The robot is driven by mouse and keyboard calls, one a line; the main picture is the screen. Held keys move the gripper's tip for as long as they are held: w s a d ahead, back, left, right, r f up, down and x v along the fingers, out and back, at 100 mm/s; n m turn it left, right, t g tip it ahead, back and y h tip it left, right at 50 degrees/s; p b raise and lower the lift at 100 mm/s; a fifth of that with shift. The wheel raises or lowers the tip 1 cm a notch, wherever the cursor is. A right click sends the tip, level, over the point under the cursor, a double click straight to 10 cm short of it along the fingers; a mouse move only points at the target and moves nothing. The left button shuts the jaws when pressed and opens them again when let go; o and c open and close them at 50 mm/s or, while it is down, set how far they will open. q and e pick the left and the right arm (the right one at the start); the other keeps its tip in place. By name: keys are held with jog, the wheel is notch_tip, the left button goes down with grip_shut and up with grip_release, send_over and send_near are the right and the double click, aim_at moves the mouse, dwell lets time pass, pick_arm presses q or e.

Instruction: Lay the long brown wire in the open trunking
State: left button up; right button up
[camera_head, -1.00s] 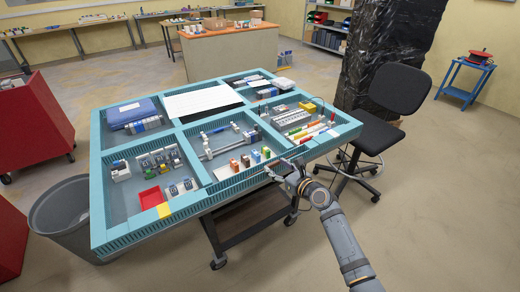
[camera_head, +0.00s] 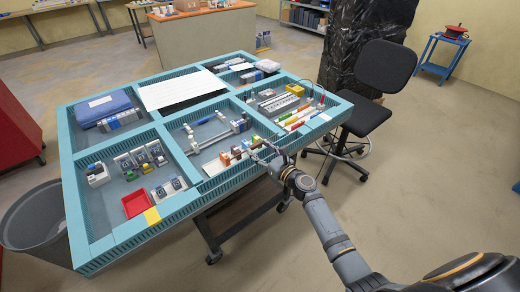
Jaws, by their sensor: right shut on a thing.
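My right gripper (camera_head: 268,153) is at the front edge of the blue table, beside a row of small coloured blocks (camera_head: 238,152). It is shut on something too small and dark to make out. I cannot pick out the long brown wire for certain. A pale rail-like piece (camera_head: 216,135) with grey and blue ends lies in the front middle compartment. It may be the open trunking, but I cannot tell. My left gripper is not in view.
The blue-rimmed table (camera_head: 213,183) is split into compartments. Coloured strips (camera_head: 303,118) lie in its right compartment and a red tray (camera_head: 136,203) at front left. A black chair (camera_head: 370,90) stands to the right, a grey bin (camera_head: 35,225) at left.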

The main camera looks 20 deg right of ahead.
notch_tip(320, 180, down, 6)
jog(key=b, duration=0.5)
dwell(0.5)
jog(key=o, duration=1.1)
notch_tip(320, 180, up, 9)
jog(key=p, duration=0.9)
jog(key=shift+r, duration=0.15)
jog(key=shift+s, duration=0.1)
